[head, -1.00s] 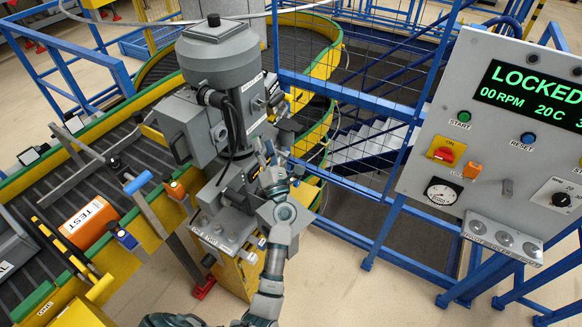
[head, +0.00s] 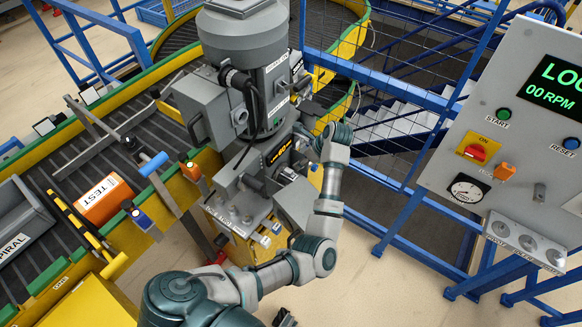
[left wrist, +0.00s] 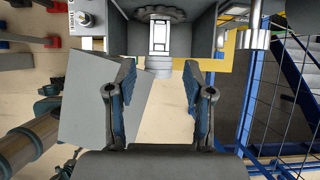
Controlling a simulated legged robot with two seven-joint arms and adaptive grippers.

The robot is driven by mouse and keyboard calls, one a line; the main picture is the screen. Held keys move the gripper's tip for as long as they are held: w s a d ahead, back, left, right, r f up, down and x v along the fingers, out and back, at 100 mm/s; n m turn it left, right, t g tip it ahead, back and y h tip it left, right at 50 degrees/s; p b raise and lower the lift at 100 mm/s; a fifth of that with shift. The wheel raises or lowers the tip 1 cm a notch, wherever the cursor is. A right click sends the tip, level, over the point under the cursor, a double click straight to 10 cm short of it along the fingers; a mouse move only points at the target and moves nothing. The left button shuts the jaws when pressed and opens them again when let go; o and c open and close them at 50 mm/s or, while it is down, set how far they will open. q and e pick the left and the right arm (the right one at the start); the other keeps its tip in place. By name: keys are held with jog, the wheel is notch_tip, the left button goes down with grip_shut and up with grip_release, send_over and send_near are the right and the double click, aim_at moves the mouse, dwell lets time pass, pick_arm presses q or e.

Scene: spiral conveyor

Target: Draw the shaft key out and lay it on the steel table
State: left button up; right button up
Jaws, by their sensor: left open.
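My left gripper (head: 302,148) is beside the grey drive unit (head: 245,60), to the right of its lower housing. In the left wrist view it (left wrist: 158,78) is open, with two dark-blue fingers apart and nothing between them. Ahead of the fingers is a dark opening with a bright upright piece (left wrist: 160,38) and a grey round stub (left wrist: 158,66) below it. I cannot tell whether either is the shaft key. A flat grey plate (head: 296,200), perhaps the steel table, is below the gripper; it also shows in the wrist view (left wrist: 95,115). My right gripper is not clearly seen.
The control panel (head: 520,130) stands at the right on blue legs. A blue mesh railing (head: 400,60) runs behind the gripper. The conveyor (head: 120,140) carries an orange TEST cylinder (head: 104,198) at the left. Bare floor (head: 370,285) lies at the lower right.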

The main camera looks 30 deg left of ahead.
aim_at(289, 171)
pick_arm(q)
jog(key=x, duration=1.1)
jog(key=shift+a+f, duration=0.45)
jog(key=shift+f, duration=0.05)
jog(key=shift+d+r, duration=0.1)
jog(key=shift+d, duration=0.35)
jog(key=c, duration=0.4)
grip_shut()
jog(key=shift+c, duration=1.4)
grip_release()
grip_shut()
